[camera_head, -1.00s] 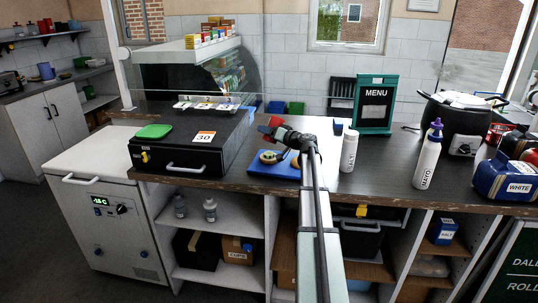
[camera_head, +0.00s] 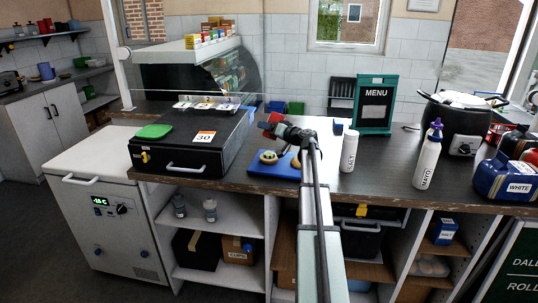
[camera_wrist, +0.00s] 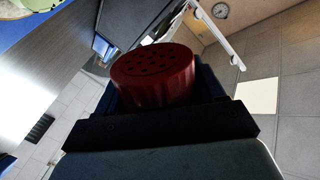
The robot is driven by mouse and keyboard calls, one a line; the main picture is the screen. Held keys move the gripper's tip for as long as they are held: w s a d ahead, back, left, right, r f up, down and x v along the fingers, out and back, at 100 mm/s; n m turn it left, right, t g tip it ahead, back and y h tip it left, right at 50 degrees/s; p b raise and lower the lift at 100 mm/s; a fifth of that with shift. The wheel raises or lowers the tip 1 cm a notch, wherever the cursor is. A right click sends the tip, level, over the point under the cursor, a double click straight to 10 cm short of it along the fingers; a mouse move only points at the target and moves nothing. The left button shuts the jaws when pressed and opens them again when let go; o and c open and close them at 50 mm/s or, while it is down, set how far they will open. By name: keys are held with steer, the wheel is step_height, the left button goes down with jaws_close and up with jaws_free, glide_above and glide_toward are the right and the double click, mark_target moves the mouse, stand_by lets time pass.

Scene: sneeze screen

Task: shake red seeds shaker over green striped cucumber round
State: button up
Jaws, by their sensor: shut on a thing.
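My gripper (camera_head: 276,127) is shut on the red seeds shaker (camera_head: 268,125), tilted, above the back of a blue board (camera_head: 262,170). In the wrist view the shaker's red perforated cap (camera_wrist: 155,75) sits between the dark jaws. A pale round with a green edge (camera_head: 268,157) lies on the board below the shaker; it looks like the cucumber round, but its stripes are too small to make out. Part of a pale green round (camera_wrist: 28,6) shows at the wrist view's upper left corner. Whether seeds are falling cannot be seen.
A second small round (camera_head: 295,162) lies at the board's right, partly beside my arm. A white SALT bottle (camera_head: 348,150) and a MAYO bottle (camera_head: 428,160) stand right of it. A black box (camera_head: 195,150) stands left. A menu sign (camera_head: 376,105) stands behind.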

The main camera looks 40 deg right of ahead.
step_height(320, 180, down, 2)
steer(key=shift+f, duration=0.1)
steer(key=shift+r, duration=0.2)
steer(key=shift+r, duration=1.65)
steer(key=shift+f, duration=1.75)
steer(key=shift+r, duration=1.75)
